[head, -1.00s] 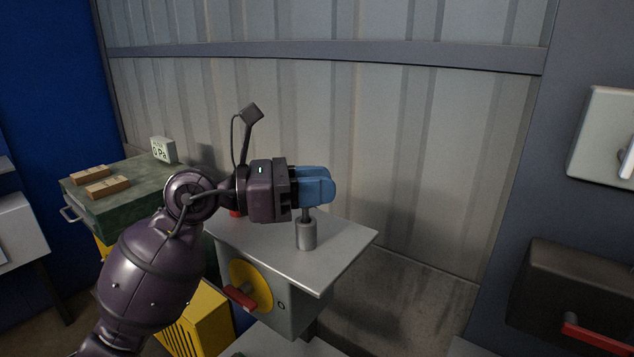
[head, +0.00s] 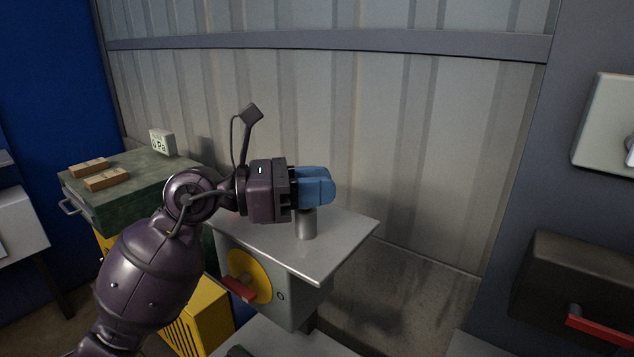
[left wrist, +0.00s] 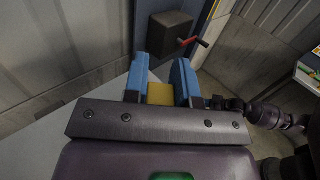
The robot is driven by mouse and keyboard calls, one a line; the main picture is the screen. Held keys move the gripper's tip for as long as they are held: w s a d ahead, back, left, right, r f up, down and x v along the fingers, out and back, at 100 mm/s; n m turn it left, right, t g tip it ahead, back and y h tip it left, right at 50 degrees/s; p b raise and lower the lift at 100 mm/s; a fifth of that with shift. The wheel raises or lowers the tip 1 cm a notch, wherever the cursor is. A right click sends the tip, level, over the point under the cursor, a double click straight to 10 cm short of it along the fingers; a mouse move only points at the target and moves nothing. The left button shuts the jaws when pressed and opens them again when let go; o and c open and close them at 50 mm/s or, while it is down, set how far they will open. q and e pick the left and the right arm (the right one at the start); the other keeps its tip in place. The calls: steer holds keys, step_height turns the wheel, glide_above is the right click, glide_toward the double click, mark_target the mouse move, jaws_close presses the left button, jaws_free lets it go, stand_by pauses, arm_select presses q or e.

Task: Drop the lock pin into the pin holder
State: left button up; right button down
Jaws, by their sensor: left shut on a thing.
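The pin holder (head: 306,226) is an upright grey cylinder on the grey metal top of a stand. My left gripper (head: 316,186) has blue fingers and is right above the holder, its fingers level and close to the holder's top. In the left wrist view the two blue fingers (left wrist: 161,78) are shut on a yellow block-like part, seemingly the head of the lock pin (left wrist: 160,94). The pin's shaft does not show in the head view; the fingers and holder hide it. My right gripper is not in view.
The stand's metal top (head: 345,238) is clear around the holder. Its front has a yellow disc (head: 262,275) with a red lever (head: 238,289). A green cabinet (head: 130,190) with wooden blocks (head: 106,179) and a gauge (head: 162,142) stands left. A corrugated wall is behind.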

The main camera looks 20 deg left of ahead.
arm_select(q)
steer(key=shift+f, duration=0.3)
steer(key=o, duration=1)
steer(key=shift+a, duration=0.25)
steer(key=b+v, duration=0.1)
steer(key=v, duration=0.8)
steer(key=shift+s+b, duration=0.1)
steer(key=shift+b, duration=0.3)
steer(key=shift+s+a+r, duration=0.1)
steer(key=shift+s+a, duration=0.2)
steer(key=shift+a, duration=0.25)
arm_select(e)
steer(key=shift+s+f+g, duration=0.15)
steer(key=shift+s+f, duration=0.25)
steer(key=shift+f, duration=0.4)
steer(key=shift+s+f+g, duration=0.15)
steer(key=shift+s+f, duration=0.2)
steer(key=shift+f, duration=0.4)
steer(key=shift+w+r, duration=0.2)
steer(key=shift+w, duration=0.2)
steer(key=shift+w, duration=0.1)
